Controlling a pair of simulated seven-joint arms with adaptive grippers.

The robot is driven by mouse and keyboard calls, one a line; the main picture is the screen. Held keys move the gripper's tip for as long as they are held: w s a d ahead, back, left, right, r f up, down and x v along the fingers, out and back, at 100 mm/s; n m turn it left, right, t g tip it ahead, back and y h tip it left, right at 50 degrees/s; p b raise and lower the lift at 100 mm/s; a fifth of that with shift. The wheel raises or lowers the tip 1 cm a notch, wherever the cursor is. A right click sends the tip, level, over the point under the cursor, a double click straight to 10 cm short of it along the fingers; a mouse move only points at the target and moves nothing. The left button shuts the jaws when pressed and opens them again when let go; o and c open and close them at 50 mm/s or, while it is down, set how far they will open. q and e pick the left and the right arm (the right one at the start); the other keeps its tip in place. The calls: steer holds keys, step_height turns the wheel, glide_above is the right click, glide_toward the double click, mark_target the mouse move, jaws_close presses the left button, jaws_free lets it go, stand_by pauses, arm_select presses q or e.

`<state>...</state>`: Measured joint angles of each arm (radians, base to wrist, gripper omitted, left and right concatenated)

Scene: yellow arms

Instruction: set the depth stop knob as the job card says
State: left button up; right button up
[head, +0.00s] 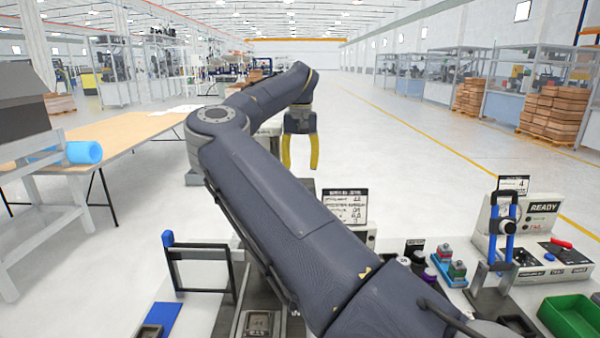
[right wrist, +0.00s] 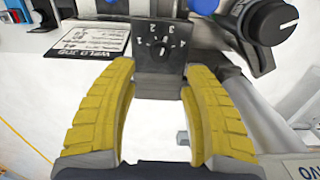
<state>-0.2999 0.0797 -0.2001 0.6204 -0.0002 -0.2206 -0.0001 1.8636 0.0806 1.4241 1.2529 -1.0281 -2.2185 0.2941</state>
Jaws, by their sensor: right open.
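My right gripper (head: 300,152) hangs open and empty at the end of my dark arm, its yellow fingers pointing down. In the right wrist view its fingers (right wrist: 158,75) are apart, with a small dark dial plate (right wrist: 142,62) in line beyond the gap. The plate bears numbers around a small knob (right wrist: 161,46); 1 to 4 can be read. A larger black knob (right wrist: 268,22) with a white line is at the upper right. I cannot tell which knob is the depth stop. A job card (right wrist: 88,38) lies left of the dial, and a card (head: 345,205) with small text stands in the head view.
A green bin (head: 575,318) is at the lower right. A wooden table (head: 120,138) and a blue roll (head: 83,152) are at the left. My arm hides much of the bench.

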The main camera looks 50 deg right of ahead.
step_height(320, 180, up, 10)
steer(key=m, duration=1.4)
step_height(320, 180, down, 18)
steer(key=shift+w+r, duration=0.1)
steer(key=shift+r, duration=0.05)
steer(key=shift+c, duration=0.3)
jaws_close()
